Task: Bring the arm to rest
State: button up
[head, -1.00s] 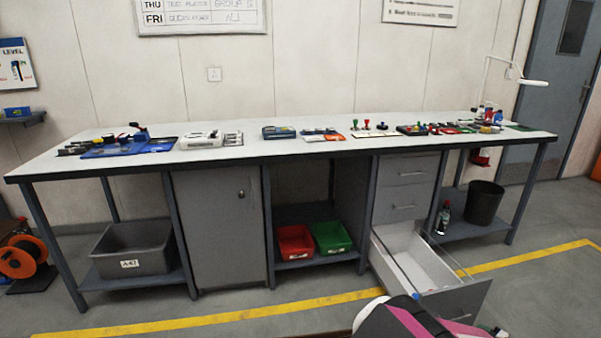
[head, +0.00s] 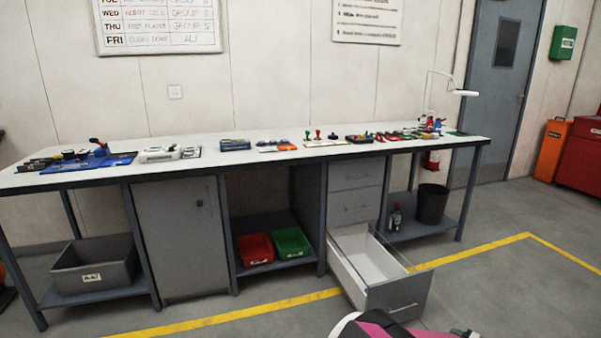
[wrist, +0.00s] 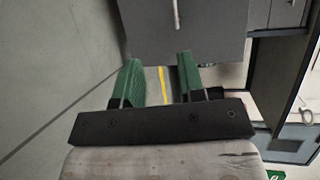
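My gripper (wrist: 161,84) shows in the wrist view with its two green fingers apart and nothing between them. Past the fingertips is a grey front panel with a handle, and a strip of floor with a yellow line shows between the fingers. In the head view part of my arm (head: 385,326) shows at the bottom edge, in front of the open drawer (head: 408,291). Whether the arm touches the drawer cannot be told.
The workbench (head: 235,161) runs along the wall with tools on top. The bottom drawer stands pulled out over the floor. A grey bin (head: 95,268), red bin (head: 256,249), green bin (head: 291,243) and black bucket (head: 432,204) sit on low shelves.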

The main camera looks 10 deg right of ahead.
jog(key=w+a+r+n+g, duration=0.2)
jog(key=w+a+r+g, duration=0.3)
jog(key=a, duration=0.6)
jog(key=w+a+r+n+g+y, duration=0.1)
jog(key=w+a+r+n+g, duration=0.1)
jog(key=w+a+r, duration=0.65)
jog(key=w+a+r+n+g, duration=0.2)
jog(key=w+a+g, duration=0.15)
jog(key=a, duration=1.05)
jog(key=s+a+r+n+g+h, duration=0.1)
jog(key=s+a+r+n+h, duration=0.1)
jog(key=a+r, duration=0.4)
jog(key=s+a+r+n+g+h, duration=0.1)
jog(key=a+r, duration=0.6)
jog(key=a, duration=0.9)
jog(key=s+a+r+n+g+h, duration=0.1)
jog(key=s+a+r+n+h, duration=0.2)
jog(key=a, duration=0.8)
notch_tip(320, 180, up, 3)
jog(key=shift+a+r+n+h, duration=0.2)
jog(key=shift+n+h, duration=0.4)
jog(key=shift+h, duration=0.6)
